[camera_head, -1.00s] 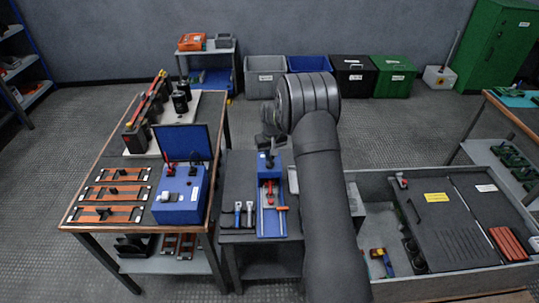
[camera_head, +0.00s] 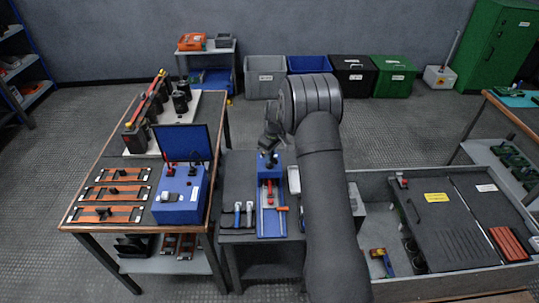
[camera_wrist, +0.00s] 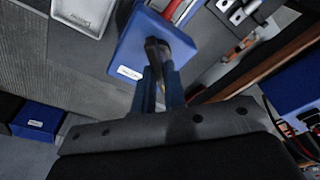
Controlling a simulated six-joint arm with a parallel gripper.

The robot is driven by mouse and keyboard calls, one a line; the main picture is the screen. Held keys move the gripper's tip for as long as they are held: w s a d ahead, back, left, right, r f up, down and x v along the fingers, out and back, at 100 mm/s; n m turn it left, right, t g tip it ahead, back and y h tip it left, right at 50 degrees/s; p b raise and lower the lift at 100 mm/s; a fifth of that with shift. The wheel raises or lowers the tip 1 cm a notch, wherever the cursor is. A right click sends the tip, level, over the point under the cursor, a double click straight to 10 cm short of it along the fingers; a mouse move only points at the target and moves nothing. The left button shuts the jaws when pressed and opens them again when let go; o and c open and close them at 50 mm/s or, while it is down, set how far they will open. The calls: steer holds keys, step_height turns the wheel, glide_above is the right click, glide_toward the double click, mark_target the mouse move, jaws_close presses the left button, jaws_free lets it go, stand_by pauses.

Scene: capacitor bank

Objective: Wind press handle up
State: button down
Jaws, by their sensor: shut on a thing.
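My gripper (camera_wrist: 160,72) is at this end block. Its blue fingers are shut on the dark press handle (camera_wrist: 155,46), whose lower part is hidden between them. In the head view my gripper (camera_head: 268,155) is small and dark over the far end of the press, and the handle is hard to make out there.
Two grey tools (camera_head: 243,213) lie left of the press, and a white tray (camera_head: 294,180) is right of it. A blue tester box (camera_head: 181,198) stands on the left workbench. A grey cabinet tray (camera_head: 450,280) lies to the right of my arm.

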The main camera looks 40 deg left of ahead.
steer(key=shift+s+a, duration=0.2)
steer(key=shift+s, duration=0.15)
steer(key=n, duration=0.5)
steer(key=shift+f+g, duration=0.1)
steer(key=shift+g, duration=0.3)
steer(key=c, duration=1.7)
jaws_free()
steer(key=shift+s+d, duration=0.1)
steer(key=shift+w, duration=0.2)
steer(key=shift+r, duration=0.25)
steer(key=shift+w+r, duration=0.1)
steer(key=shift+r, duration=3.25)
steer(key=shift+o, duration=0.6)
